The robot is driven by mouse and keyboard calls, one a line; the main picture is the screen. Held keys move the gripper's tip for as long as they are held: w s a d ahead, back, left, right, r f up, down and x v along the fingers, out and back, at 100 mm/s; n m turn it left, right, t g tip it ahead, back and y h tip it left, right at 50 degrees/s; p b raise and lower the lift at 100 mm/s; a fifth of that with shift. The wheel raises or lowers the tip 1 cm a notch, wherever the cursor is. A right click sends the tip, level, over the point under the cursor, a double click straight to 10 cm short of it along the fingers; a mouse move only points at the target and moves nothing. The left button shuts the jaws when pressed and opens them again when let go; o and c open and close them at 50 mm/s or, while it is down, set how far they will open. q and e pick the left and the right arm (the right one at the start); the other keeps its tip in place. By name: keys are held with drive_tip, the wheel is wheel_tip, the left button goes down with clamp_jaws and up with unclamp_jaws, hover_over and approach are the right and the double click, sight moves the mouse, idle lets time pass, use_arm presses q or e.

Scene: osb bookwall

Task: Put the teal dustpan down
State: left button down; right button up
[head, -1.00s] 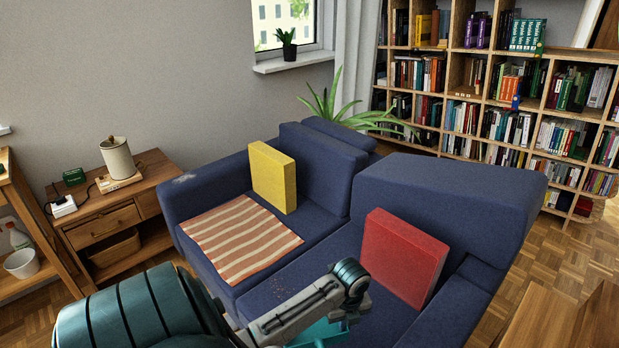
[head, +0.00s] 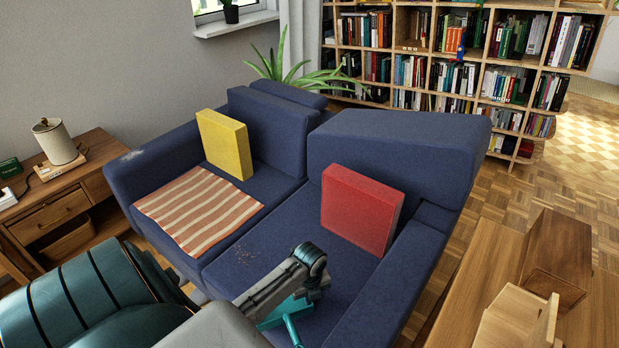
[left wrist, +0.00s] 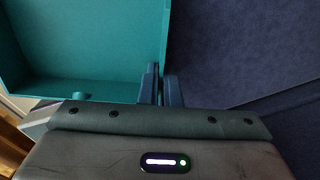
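The teal dustpan (head: 290,318) shows partly in the head view, below my left arm's wrist and in front of the sofa seat. In the left wrist view the teal dustpan (left wrist: 90,40) fills the upper left, its shallow pan and side wall in sight. My left gripper (left wrist: 160,85) has its two dark fingers close together at the dustpan's edge, shut on it. The exact grip point is partly hidden. Whether the dustpan touches the seat I cannot tell. My right gripper is in no view.
The blue sofa (head: 340,262) carries a striped cloth (head: 198,208), a yellow cushion (head: 224,143) and a red cushion (head: 360,210). A wooden table (head: 485,265) with wooden boxes stands right. A side table (head: 60,208) stands left.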

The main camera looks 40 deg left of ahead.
use_arm(q)
drive_tip(key=shift+f, duration=0.1)
drive_tip(key=c, duration=1.6)
unclamp_jaws()
drive_tip(key=shift+c, duration=0.2)
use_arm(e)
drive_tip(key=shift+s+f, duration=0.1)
